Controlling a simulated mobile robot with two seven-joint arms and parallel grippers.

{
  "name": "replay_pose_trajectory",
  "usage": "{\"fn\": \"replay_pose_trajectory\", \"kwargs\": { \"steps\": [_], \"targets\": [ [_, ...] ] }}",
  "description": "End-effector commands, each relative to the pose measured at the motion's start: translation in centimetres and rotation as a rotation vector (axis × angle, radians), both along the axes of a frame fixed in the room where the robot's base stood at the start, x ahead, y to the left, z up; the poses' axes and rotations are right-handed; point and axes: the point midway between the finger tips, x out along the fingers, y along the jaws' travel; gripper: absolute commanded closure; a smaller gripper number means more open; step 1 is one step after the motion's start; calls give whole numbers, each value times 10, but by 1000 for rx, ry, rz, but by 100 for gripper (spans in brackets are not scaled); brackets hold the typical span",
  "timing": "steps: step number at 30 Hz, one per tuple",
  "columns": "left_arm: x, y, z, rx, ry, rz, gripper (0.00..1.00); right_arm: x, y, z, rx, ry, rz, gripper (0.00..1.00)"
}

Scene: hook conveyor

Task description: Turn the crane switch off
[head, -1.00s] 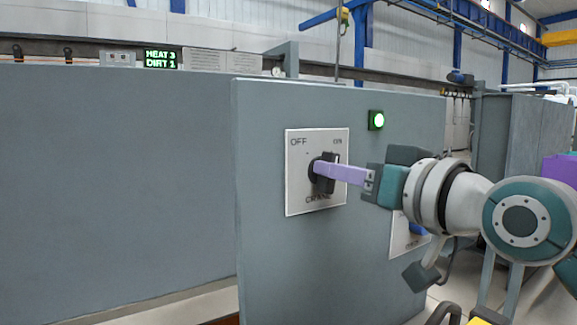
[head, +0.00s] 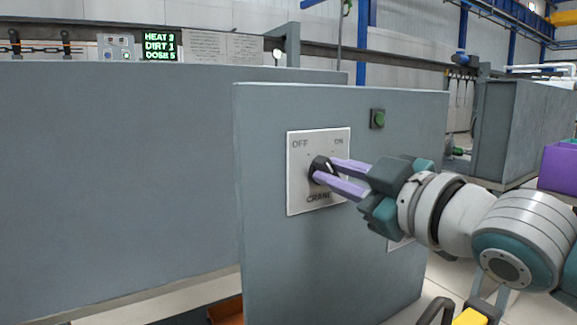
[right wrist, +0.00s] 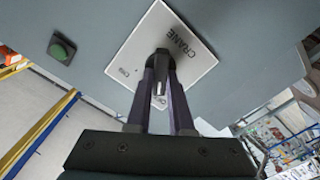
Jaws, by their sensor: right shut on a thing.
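The crane switch is a black knob (head: 319,170) on a white plate (head: 303,192) marked OFF at upper left, ON at upper right and CRANE below. The plate also shows in the right wrist view (right wrist: 198,66), where the knob (right wrist: 161,72) points toward the OFF corner. My right gripper (head: 326,171) has its two purple fingers on either side of the knob, shut on it. The fingers hide part of the knob and plate. The lamp (head: 377,119) above right of the plate is dark green, unlit. My left gripper is not in view.
The plate is on a grey cabinet (head: 270,255). A long grey wall panel (head: 110,190) stands to its left. A sign (head: 159,46) at the back reads HEAT, DIRT and DOSE. A purple box (head: 559,168) is at far right. Another plate is partly hidden behind my right arm.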

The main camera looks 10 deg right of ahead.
Motion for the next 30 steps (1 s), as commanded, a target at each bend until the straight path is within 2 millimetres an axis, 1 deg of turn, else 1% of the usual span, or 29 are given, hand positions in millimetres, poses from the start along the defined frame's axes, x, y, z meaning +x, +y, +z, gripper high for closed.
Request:
{"fn": "replay_pose_trajectory", "kwargs": {
  "steps": [9,22,23,30],
  "targets": [
    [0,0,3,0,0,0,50,0,0,0,-74,-26,-1,100],
    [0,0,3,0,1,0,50,0,0,-1,-82,-29,-1,100],
    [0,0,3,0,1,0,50,0,0,-1,-82,-29,-1,77],
    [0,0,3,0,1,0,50,0,0,0,-80,-28,-1,50]
  ]
}}
